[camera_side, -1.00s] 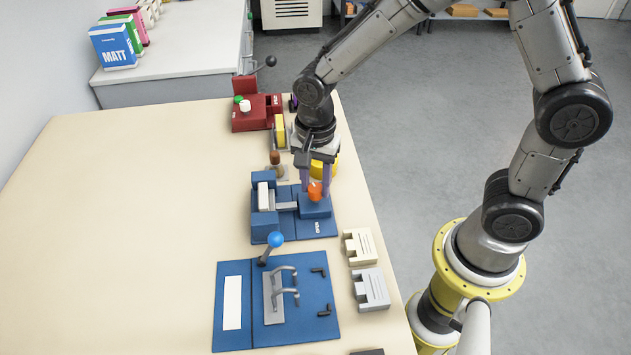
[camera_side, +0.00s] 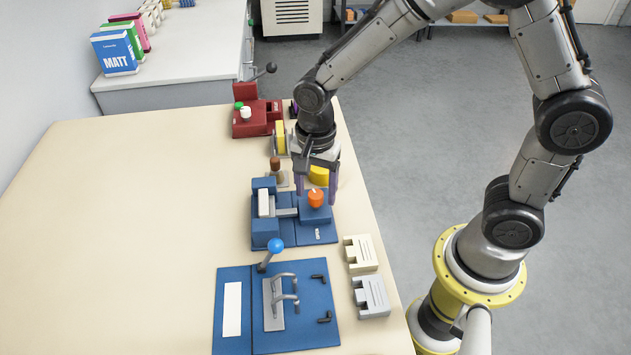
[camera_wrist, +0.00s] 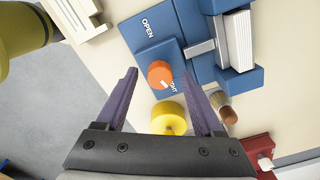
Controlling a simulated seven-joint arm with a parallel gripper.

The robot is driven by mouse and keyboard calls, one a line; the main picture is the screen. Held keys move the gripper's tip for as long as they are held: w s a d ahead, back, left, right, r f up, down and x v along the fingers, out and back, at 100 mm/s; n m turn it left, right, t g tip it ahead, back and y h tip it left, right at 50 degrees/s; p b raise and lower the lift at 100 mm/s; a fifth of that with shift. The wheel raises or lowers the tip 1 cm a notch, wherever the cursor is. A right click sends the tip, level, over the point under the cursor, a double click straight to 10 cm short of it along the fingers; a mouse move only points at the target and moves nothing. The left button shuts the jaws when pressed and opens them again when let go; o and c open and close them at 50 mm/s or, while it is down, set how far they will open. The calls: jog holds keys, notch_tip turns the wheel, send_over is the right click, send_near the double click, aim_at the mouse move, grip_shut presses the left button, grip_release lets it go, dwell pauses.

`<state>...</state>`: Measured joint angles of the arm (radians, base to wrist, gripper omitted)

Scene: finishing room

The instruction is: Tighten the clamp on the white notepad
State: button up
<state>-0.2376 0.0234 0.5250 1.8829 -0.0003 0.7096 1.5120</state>
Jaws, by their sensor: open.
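The blue clamp (camera_side: 264,235) stands near the table's right edge, with the white notepad (camera_side: 264,203) upright between its blue blocks. The notepad also shows in the wrist view (camera_wrist: 238,42) as a stack of white sheets. An orange knob (camera_side: 315,198) sits on the clamp's right block. In the wrist view the knob (camera_wrist: 159,74) lies between OPEN lettering and partly hidden lettering ending in "HT". My gripper (camera_side: 316,194) is open above the knob, one finger to each side and apart from it. The exact height is hard to tell.
A yellow round part (camera_wrist: 168,118) and a small brown-topped piece (camera_side: 275,164) stand behind the clamp. A red device (camera_side: 257,118) is farther back. In front is a blue board (camera_side: 300,335) with a blue-ball lever (camera_side: 276,245). The table's left is clear.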

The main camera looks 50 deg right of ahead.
notch_tip(320, 180, up, 14)
dwell(0.5)
jog(key=shift+f, duration=0.1)
notch_tip(320, 180, up, 4)
jog(key=t, duration=0.1)
send_over(317, 192)
jog(key=s+d, duration=0.2)
jog(key=s+d+r+t, duration=0.2)
jog(key=s+d+r, duration=0.1)
jog(key=s, duration=0.2)
jog(key=s+d+f+n+t, duration=0.2)
jog(key=s+f+n, duration=0.2)
jog(key=s+n, duration=0.5)
jog(key=n, duration=0.5)
jog(key=shift+s+d+n+t, duration=0.2)
jog(key=shift+n+t, duration=0.1)
